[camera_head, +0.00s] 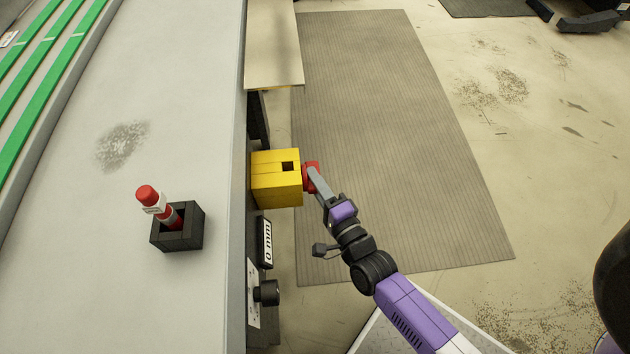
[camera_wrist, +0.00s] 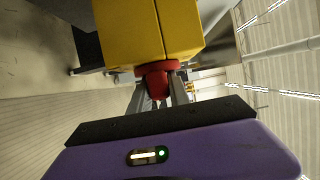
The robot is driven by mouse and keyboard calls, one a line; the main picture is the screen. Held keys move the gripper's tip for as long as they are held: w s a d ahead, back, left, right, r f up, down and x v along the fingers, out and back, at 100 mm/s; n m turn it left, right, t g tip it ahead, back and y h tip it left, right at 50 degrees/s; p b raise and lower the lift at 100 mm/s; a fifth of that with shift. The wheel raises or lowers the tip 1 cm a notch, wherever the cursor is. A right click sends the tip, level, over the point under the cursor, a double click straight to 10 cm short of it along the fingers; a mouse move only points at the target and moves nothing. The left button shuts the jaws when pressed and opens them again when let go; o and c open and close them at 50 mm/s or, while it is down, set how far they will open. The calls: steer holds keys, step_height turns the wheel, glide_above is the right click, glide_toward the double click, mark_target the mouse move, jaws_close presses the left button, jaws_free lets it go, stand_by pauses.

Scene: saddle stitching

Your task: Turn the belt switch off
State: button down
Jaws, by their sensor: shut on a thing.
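A yellow switch box (camera_head: 272,190) is mounted on the side of the grey machine, with a dark square opening in its top. It also shows in the wrist view (camera_wrist: 130,35). A red knob (camera_head: 308,172) sticks out of the box's right side. In the wrist view the red knob (camera_wrist: 157,72) lies between my two fingers. My gripper (camera_head: 313,178) is shut on the knob, and its fingertips also show in the wrist view (camera_wrist: 157,92). The fingers partly cover the knob, so its exact turn position cannot be told.
A black rotary knob (camera_head: 268,292) and a "0 mm" display (camera_head: 265,241) are on the machine side below the box. A red marker (camera_head: 149,196) stands tilted in a black holder (camera_head: 180,240) on the machine's grey top (camera_head: 90,270). The grey mat (camera_head: 400,120) is clear.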

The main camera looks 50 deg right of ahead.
steer(key=c, duration=1.2)
jaws_free()
steer(key=shift+c, duration=0.2)
steer(key=v, duration=0.7)
steer(key=shift+s+a, duration=0.15)
steer(key=shift+s, duration=0.25)
steer(key=s+a+r+n+g+y+p, duration=0.1)
steer(key=s+a+r+n+y+p, duration=0.2)
steer(key=r+n, duration=0.7)
steer(key=s+a+r+n+g+y+p, duration=0.1)
steer(key=s+a+r+n+y+p, duration=0.2)
steer(key=s+a+r+n, duration=0.4)
steer(key=s+r+n+y, duration=0.1)
steer(key=s+r+n, duration=0.2)
steer(key=s+n, duration=0.1)
steer(key=shift+s+n, duration=0.35)
steer(key=shift+n, duration=0.35)
